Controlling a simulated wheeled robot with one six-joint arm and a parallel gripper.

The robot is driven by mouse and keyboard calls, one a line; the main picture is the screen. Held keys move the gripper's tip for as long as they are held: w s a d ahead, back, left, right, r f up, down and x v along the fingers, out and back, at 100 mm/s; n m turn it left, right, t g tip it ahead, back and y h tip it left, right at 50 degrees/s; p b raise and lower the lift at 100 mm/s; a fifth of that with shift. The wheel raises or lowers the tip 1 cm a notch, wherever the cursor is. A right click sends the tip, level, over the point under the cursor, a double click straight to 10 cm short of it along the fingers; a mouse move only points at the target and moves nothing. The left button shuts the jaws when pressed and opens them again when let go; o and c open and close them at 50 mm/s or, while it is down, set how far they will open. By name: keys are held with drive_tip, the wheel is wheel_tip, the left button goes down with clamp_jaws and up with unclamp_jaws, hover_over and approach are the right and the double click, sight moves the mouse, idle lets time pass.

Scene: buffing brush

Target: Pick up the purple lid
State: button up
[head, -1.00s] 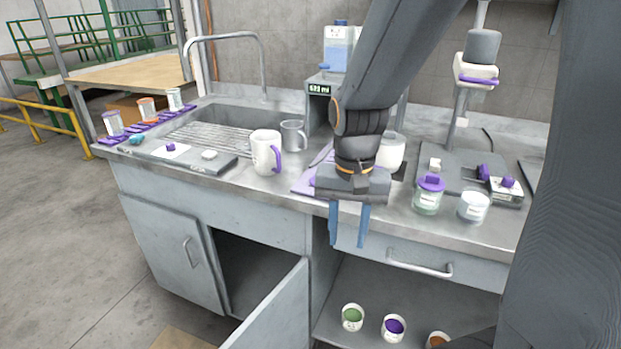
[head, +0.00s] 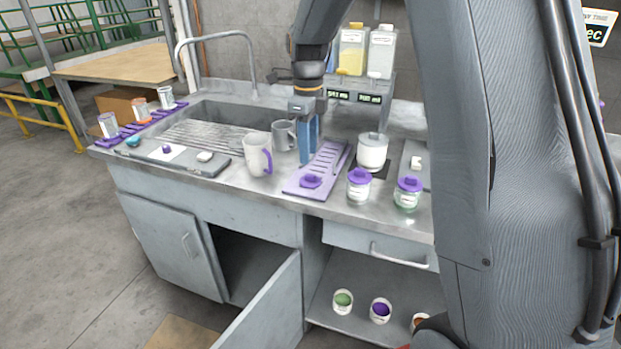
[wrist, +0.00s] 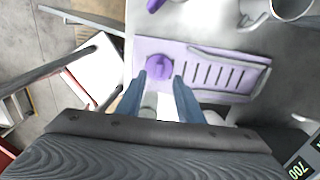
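A purple lid (head: 311,181) with a raised knob lies at the near end of a light purple slotted tray (head: 328,162) on the counter. In the wrist view the lid (wrist: 160,67) shows just beyond and between my fingertips, on the plain end of the tray (wrist: 215,50). My gripper (head: 309,152) points down over the counter, its blue fingers apart with nothing between them; it also shows in the wrist view (wrist: 159,80). The fingers look above the lid or slightly behind it; the exact height cannot be told. Two jars (head: 359,190) (head: 407,199) right of the tray also wear purple lids.
A white mug with a purple handle (head: 257,155) and a grey metal mug (head: 284,134) stand left of the tray. A white lidded pot (head: 373,152) stands to its right. A dispenser (head: 360,90) stands behind. The sink (head: 220,125) is at left.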

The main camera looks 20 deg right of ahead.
sight(309, 175)
drive_tip(key=shift+s+f+p, duration=0.2)
drive_tip(key=shift+f+p, duration=1)
drive_tip(key=shift+f, duration=2.25)
clamp_jaws()
